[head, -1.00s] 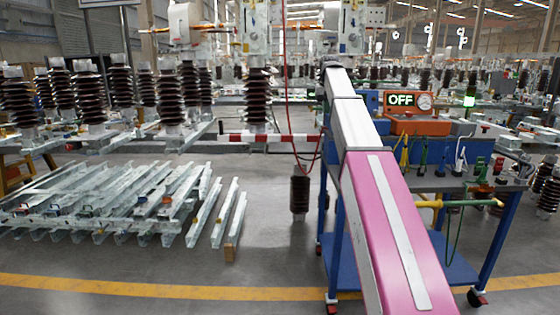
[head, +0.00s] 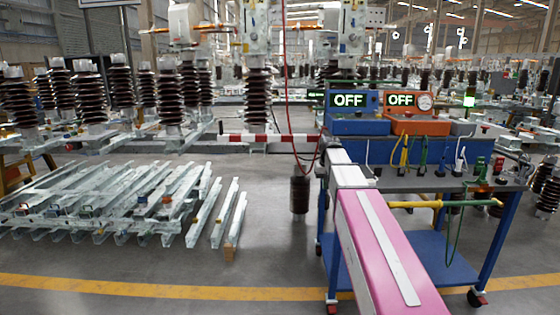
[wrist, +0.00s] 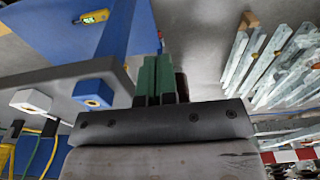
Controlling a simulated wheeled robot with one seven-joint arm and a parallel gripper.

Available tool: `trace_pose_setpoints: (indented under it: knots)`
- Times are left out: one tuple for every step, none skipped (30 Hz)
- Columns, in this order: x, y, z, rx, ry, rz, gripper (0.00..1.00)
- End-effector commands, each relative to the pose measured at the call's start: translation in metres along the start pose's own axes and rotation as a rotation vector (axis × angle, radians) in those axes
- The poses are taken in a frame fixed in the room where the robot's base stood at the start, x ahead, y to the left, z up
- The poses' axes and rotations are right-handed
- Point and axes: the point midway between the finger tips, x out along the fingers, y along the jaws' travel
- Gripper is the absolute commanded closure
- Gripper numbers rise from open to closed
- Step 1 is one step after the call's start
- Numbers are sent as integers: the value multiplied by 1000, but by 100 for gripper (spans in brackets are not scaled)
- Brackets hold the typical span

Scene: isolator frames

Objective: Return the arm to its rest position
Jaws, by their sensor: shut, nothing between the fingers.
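In the head view I cannot make out the fingers. In the wrist view the blue cart frame (wrist: 118,28) is close to the left of the fingers, with a visible gap from the fingertips.
Two boxes, blue (head: 352,118) and orange (head: 412,122), with OFF displays stand on the cart top. Cables and a yellow-green rod (head: 440,204) hang there. Steel bars (head: 110,205) lie at left. A red-white barrier (head: 265,138) crosses behind. The floor in front is clear.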

Motion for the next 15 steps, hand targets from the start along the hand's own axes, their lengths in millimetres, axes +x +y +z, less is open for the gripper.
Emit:
trace_pose_setpoints:
  knots:
    - [22, 0, 22, 0, -10, 0, 100]
    - [34, 0, 30, 0, -12, 0, 100]
    - [48, 0, 42, 0, -17, 0, 100]
    - [58, 0, 50, 0, -19, 0, 100]
    - [69, 0, 59, 0, -22, 0, 100]
    - [82, 0, 71, 0, -26, 0, 100]
    - [92, 0, 80, 0, -29, 0, 100]
    - [101, 0, 90, 0, -32, 0, 100]
    - [114, 0, 102, 0, -36, 0, 100]
    - [122, 0, 112, 0, -39, 0, 100]
    - [131, 0, 121, 0, -42, 0, 100]
    - [142, 0, 134, 0, -46, 0, 100]
    - [150, 0, 144, 0, -49, 0, 100]
    - [158, 0, 154, 0, -51, 0, 100]
    - [168, 0, 168, 0, -56, 0, 100]
